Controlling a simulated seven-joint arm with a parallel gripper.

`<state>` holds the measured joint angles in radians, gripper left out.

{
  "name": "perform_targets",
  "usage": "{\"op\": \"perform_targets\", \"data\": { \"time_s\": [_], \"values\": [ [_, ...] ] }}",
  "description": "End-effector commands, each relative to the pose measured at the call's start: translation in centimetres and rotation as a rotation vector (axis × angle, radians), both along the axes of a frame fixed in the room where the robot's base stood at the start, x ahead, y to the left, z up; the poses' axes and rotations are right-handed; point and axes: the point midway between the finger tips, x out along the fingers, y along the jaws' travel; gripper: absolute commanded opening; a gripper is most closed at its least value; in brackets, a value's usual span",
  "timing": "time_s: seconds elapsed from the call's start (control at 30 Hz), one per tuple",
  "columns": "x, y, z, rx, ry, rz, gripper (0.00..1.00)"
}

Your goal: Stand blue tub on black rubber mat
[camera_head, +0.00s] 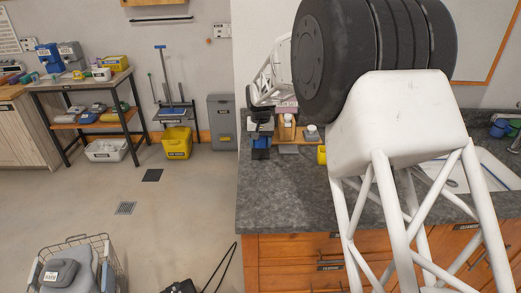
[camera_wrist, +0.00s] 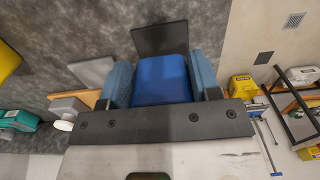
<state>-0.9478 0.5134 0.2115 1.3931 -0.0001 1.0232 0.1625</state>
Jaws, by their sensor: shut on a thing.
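A blue tub (camera_wrist: 163,82) is between the two blue-grey fingers of my gripper (camera_wrist: 163,88) in the wrist view. The fingers are shut on its sides. The tub also shows in the head view (camera_head: 261,142), below my gripper (camera_head: 262,128) at the counter's left end. The black rubber mat (camera_wrist: 160,37) is a dark square on the counter, partly hidden behind the tub in the wrist view. It also shows in the head view (camera_head: 260,155) directly below the tub. I cannot tell whether the tub touches the mat.
The grey stone counter (camera_head: 285,195) is clear in front of the mat. A wooden stand (camera_head: 287,132) with small items is just right of the tub, and a yellow object (camera_head: 321,154) lies farther right. The counter's left edge is close to the mat, with floor beyond.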

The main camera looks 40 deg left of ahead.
Motion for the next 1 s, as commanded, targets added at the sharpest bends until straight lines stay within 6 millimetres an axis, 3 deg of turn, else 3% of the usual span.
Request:
{"op": "perform_targets", "data": {
  "time_s": [0.37,0.7,1.0],
  "values": [
    [0.0,0.0,-0.1,0.000,0.000,0.000,0.29],
    [0.0,0.0,-3.2,-0.001,0.001,0.000,0.29],
    [0.0,0.0,-3.5,0.000,0.000,0.000,0.29]
  ]
}}
